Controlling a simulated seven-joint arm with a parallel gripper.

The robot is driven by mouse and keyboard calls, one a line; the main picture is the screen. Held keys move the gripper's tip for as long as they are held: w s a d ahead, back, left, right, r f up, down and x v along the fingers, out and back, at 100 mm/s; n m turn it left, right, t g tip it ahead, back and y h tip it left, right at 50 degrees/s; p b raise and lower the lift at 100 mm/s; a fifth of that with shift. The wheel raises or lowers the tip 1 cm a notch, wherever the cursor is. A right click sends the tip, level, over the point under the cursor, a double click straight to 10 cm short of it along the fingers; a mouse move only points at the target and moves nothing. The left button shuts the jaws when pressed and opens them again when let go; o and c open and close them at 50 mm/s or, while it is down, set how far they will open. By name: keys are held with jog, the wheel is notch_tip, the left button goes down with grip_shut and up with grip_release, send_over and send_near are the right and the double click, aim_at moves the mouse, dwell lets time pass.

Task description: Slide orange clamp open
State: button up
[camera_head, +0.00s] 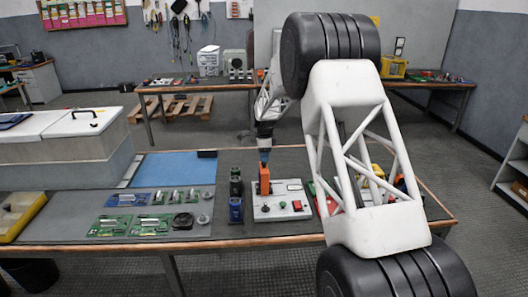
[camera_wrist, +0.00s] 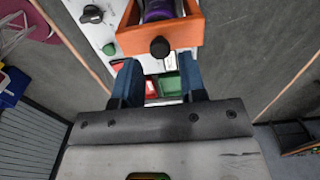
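The orange clamp (camera_head: 264,182) stands on a white panel (camera_head: 293,200) on the workbench. In the wrist view the clamp (camera_wrist: 187,34) is an orange frame with a purple part inside and a black knob (camera_wrist: 160,48) on its near side. My gripper (camera_head: 264,157) is directly at the top of the clamp in the head view. In the wrist view my gripper (camera_wrist: 158,76) has its two blue fingers apart, with nothing between them. The knob lies just beyond the fingertips, roughly centred between them. I cannot tell whether the fingers touch the clamp.
Dark and blue blocks (camera_head: 236,209) stand just left of the panel. Green circuit boards (camera_head: 148,224) and a blue mat (camera_head: 176,168) lie further left. My arm hides part of the bench's right side.

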jog(key=shift+f, duration=1.35)
grip_shut()
jog(key=shift+d, duration=0.1)
jog(key=d, duration=0.6)
jog(key=shift+d, duration=0.3)
dwell(1.2)
jog(key=shift+o, duration=0.2)
grip_release()
